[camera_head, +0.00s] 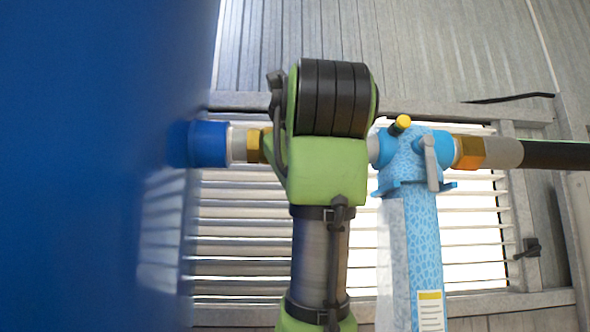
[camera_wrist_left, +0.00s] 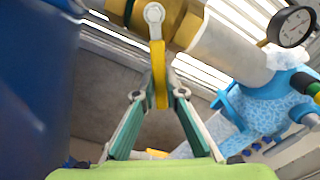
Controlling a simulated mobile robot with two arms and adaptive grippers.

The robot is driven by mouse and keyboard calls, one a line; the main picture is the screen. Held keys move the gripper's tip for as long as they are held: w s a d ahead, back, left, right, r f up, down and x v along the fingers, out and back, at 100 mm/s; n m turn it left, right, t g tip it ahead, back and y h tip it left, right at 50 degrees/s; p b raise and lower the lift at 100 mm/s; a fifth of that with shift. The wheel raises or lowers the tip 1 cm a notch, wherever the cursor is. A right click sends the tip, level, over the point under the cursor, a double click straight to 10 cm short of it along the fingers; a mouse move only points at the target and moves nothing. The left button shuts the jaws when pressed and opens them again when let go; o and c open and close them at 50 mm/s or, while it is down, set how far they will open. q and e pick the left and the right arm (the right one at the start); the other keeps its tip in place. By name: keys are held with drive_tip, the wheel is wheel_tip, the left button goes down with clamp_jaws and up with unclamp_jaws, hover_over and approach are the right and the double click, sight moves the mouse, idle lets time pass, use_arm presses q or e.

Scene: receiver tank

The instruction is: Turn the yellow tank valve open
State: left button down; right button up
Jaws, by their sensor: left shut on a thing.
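The yellow tank valve handle (camera_wrist_left: 159,60) shows in the left wrist view. It is a flat lever bolted to a brass valve body (camera_wrist_left: 184,20) and lies crosswise to the pipe. My left gripper (camera_wrist_left: 160,82) has its two fingers on either side of the lever and is shut on it. In the head view, my green left arm stands in front of the valve and hides the lever and the fingertips. Brass of the pipe fitting (camera_head: 254,145) shows just left of the arm. My right gripper is in neither view.
The large blue tank (camera_head: 90,165) fills the left side, close to my arm. A louvred window (camera_head: 235,235) is behind.

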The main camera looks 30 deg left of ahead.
use_arm(q)
drive_tip(key=c, duration=2.1)
unclamp_jaws()
drive_tip(key=shift+a, duration=0.15)
drive_tip(key=shift+w+a, duration=0.1)
drive_tip(key=shift+w, duration=0.05)
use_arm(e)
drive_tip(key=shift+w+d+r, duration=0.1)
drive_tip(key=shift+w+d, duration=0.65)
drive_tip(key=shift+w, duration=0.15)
use_arm(q)
drive_tip(key=v, duration=0.7)
drive_tip(key=shift+s+d+r, duration=0.1)
drive_tip(key=shift+s+d, duration=0.15)
drive_tip(key=shift+s, duration=0.1)
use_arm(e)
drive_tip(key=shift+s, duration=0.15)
use_arm(q)
drive_tip(key=shift+a, duration=0.15)
